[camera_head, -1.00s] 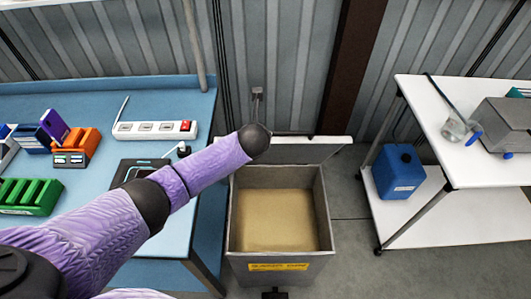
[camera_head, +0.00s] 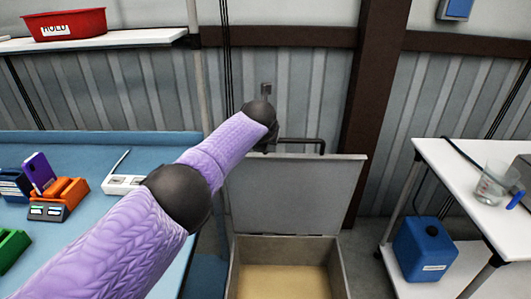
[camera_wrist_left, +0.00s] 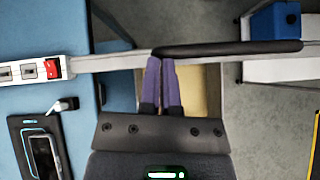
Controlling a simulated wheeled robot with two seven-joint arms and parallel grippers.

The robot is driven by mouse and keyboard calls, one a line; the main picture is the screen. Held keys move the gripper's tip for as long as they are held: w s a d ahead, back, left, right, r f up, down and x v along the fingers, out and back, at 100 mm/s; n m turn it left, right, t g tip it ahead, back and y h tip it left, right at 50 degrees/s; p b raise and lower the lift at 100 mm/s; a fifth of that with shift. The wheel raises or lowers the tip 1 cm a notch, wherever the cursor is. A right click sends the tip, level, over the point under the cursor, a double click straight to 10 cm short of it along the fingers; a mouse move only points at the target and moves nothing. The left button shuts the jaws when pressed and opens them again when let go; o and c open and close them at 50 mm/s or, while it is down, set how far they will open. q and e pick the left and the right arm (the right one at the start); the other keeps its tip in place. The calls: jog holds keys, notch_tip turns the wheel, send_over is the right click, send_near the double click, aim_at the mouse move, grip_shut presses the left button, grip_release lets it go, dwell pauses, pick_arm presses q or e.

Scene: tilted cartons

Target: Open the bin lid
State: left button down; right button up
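The grey bin (camera_head: 342,272) stands on the floor with its lid (camera_head: 297,195) raised steeply behind the opening, tilted back. The tan inside shows below it. A dark bar handle (camera_head: 302,141) stands at the lid's top edge; it also shows in the left wrist view (camera_wrist_left: 235,47). My left arm reaches the lid's upper left corner in the head view, where its wrist hides most of the gripper. In the left wrist view my left gripper (camera_wrist_left: 161,62) has its purple fingers close together, tips at the lid edge by the handle's left end. Nothing shows between them. My right gripper is out of view.
A blue workbench (camera_head: 60,250) with a power strip (camera_head: 122,184) and small orange and green holders is at the left. A white cart (camera_head: 450,170) with a blue canister (camera_head: 425,248) stands at the right. A corrugated wall and brown post are behind the bin.

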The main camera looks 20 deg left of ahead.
pick_arm(q)
jog(key=shift+r, duration=0.1)
dwell(0.3)
jog(key=p+v, duration=0.6)
jog(key=v, duration=0.3)
jog(key=shift+s+r, duration=0.25)
jog(key=shift+r, duration=0.05)
jog(key=shift+d, duration=0.1)
